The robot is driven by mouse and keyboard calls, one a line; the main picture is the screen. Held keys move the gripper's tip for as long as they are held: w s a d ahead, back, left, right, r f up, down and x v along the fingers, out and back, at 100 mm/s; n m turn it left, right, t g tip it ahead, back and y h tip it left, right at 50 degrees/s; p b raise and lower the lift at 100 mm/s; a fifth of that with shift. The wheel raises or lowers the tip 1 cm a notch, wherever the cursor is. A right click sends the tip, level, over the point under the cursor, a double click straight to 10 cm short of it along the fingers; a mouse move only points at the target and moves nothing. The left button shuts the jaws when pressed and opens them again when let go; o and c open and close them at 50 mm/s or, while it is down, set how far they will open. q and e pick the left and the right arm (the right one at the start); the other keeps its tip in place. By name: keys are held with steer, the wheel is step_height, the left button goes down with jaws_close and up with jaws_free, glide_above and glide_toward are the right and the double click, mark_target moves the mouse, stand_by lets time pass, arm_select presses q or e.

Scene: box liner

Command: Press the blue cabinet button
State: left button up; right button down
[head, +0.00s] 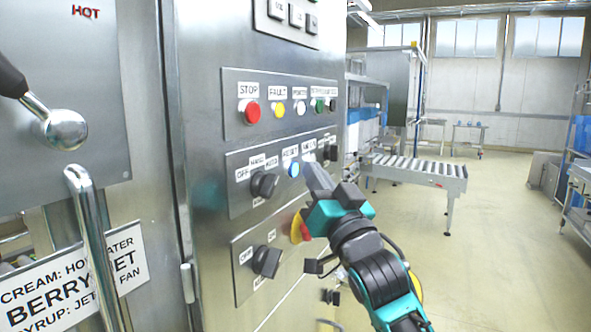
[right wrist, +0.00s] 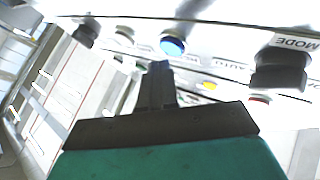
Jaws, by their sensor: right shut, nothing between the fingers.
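The blue button (head: 293,169) is on the middle panel of the steel cabinet, under a RESET label. It also shows in the right wrist view (right wrist: 173,46), just beyond the fingertips. My right gripper (head: 311,168) is shut and empty, its tips close to the right of the blue button in the head view. In the right wrist view the shut fingers (right wrist: 160,70) point at the button's lower edge. I cannot tell whether they touch it. My left gripper is not in view.
The top panel holds a red STOP button (head: 252,112), a yellow button (head: 279,109) and others. A black selector knob (head: 264,184) sits left of the blue button; another knob (head: 266,261) is below. A roller conveyor (head: 415,170) stands behind, with open floor at right.

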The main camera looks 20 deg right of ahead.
steer(key=shift+w+a, duration=0.2)
steer(key=shift+a, duration=0.05)
steer(key=shift+w+a, duration=0.25)
steer(key=shift+w, duration=0.05)
stand_by(0.7)
stand_by(0.3)
steer(key=shift+s+d+p, duration=0.4)
steer(key=shift+s+d, duration=0.15)
steer(key=shift+s, duration=0.05)
steer(key=s+d, duration=0.1)
steer(key=s, duration=0.1)
steer(key=s+d+p, duration=0.1)
steer(key=d, duration=0.1)
steer(key=shift+s+d, duration=0.15)
steer(key=shift+s, duration=0.2)
steer(key=shift+f, duration=0.1)
stand_by(0.6)
